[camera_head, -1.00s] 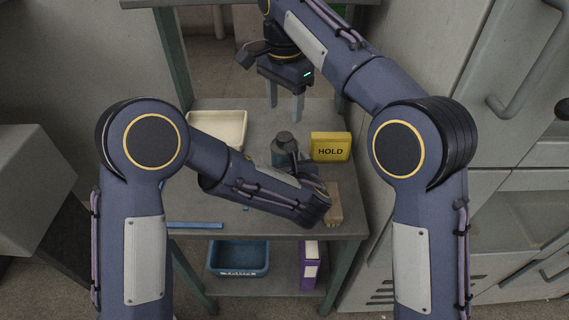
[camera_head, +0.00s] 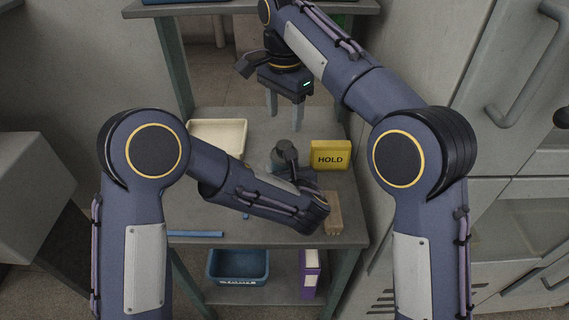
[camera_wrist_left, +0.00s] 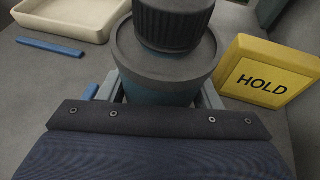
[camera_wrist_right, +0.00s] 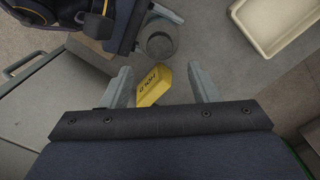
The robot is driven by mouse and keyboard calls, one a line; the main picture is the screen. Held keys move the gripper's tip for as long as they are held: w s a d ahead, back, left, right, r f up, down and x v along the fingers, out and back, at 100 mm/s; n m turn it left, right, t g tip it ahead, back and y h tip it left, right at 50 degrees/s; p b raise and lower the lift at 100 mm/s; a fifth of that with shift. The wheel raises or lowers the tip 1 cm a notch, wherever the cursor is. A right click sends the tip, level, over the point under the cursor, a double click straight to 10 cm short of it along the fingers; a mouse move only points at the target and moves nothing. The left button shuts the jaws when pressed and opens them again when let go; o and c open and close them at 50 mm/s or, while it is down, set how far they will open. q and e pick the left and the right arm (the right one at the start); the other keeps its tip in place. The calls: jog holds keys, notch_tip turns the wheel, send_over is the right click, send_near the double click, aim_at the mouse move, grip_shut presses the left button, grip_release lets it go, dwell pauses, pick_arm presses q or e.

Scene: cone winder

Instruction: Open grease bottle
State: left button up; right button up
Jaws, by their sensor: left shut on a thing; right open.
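The grease bottle (camera_wrist_left: 165,60) stands upright with its dark ribbed cap (camera_wrist_left: 175,20) on top. In the head view the bottle (camera_head: 283,160) is partly covered by my left arm. My left gripper (camera_wrist_left: 157,92) is shut on the bottle's body below the wide rim. The right wrist view shows the bottle's round top (camera_wrist_right: 157,39) just beyond my fingers. My right gripper (camera_head: 285,108) is open and empty, pointing down above the back of the table, behind the bottle and apart from it.
A yellow HOLD block (camera_head: 330,155) stands close right of the bottle on the grey table (camera_head: 345,190). A cream tray (camera_head: 218,136) is at the left. A blue strip (camera_head: 195,234) and a wooden block (camera_head: 333,212) lie in front. A blue bin (camera_head: 238,266) and purple binder (camera_head: 310,274) are below.

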aim_at(285, 145)
jog(key=m, duration=1.3)
jog(key=shift+f, duration=4)
jog(key=shift+c, duration=0.3)
